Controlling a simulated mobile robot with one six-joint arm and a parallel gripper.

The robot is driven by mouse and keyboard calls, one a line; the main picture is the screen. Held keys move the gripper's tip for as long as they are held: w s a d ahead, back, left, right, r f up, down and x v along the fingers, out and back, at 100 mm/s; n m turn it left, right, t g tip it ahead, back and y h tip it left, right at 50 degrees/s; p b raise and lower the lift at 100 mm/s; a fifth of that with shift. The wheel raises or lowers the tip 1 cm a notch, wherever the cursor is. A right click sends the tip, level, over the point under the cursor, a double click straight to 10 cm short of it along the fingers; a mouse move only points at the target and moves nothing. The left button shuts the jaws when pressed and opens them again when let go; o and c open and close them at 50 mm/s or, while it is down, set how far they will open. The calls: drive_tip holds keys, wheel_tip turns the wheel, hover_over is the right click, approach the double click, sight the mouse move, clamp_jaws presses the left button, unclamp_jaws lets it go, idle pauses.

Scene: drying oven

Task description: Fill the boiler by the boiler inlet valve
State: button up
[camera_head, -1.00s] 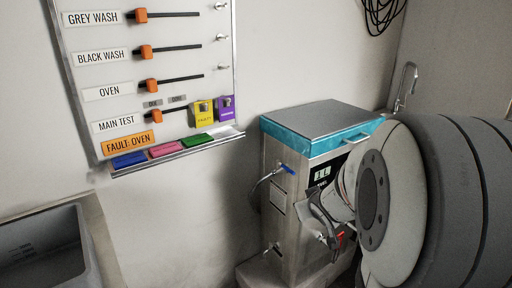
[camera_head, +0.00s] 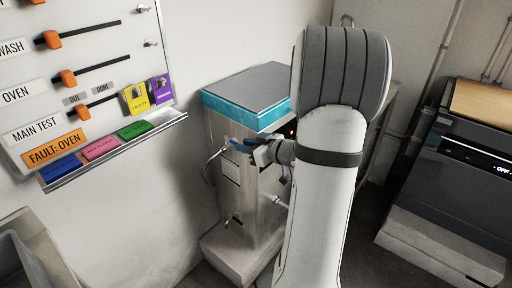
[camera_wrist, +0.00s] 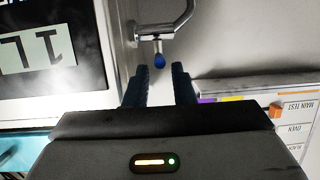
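The boiler (camera_head: 225,180) is a steel box with a teal-edged lid, standing against the wall in the head view. The inlet valve (camera_head: 238,144) has a blue lever and a bent steel pipe on the boiler's left face. My gripper (camera_head: 258,150) is close to the right of the blue lever. In the wrist view the blue lever end (camera_wrist: 159,61) shows just beyond and between my fingertips (camera_wrist: 164,70), which are apart. I cannot tell whether a finger touches it. The boiler display (camera_wrist: 40,50) is upside down at the left of the wrist view.
A lower tap (camera_head: 234,217) sticks out of the boiler, and another pipe fitting (camera_head: 280,201) shows at its right. A wall board (camera_head: 75,75) with orange sliders is at the left. A dark appliance (camera_head: 465,165) stands at the right. A grey basin (camera_head: 18,262) is at lower left.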

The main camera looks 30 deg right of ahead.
sight(234, 143)
drive_tip(key=shift+x, duration=1.7)
drive_tip(key=shift+c, duration=0.5)
clamp_jaws()
drive_tip(key=shift+b, duration=0.35)
drive_tip(key=shift+a+f+m+t+h+b, duration=0.1)
drive_tip(key=shift+a+m+t+h+b, duration=0.2)
drive_tip(key=shift+m+h+b, duration=0.45)
drive_tip(key=shift+a+m+t+h+b, duration=0.1)
drive_tip(key=shift+a+m+h+b, duration=0.4)
drive_tip(key=shift+h+b, duration=0.4)
drive_tip(key=shift+s+a+m+h+b, duration=0.1)
drive_tip(key=shift+m+h+b, duration=0.25)
drive_tip(key=shift+h, duration=0.1)
